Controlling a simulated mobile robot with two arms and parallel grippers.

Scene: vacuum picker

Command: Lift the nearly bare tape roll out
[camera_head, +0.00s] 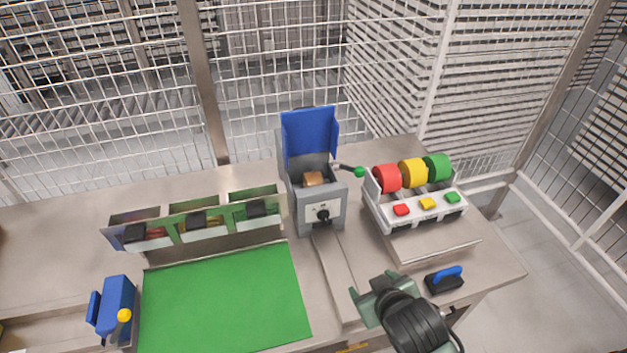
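A grey machine (322,216) stands at the back middle of the bench with its blue lid (309,136) raised. A small brown roll (314,179) sits in its open bay; how much tape is on it is too small to tell. A lever with a green knob (359,172) sticks out on the machine's right side. My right gripper (366,289) is at the front right, well apart from the machine. Its fingertips look apart, with nothing visible between them. My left gripper is not in view.
A stand with red, yellow and green rolls (412,172) is right of the machine. A blue-handled block (444,281) lies near the right edge. Open bins (197,237) stand behind a green mat (225,300). A blue device (115,307) is at the left front.

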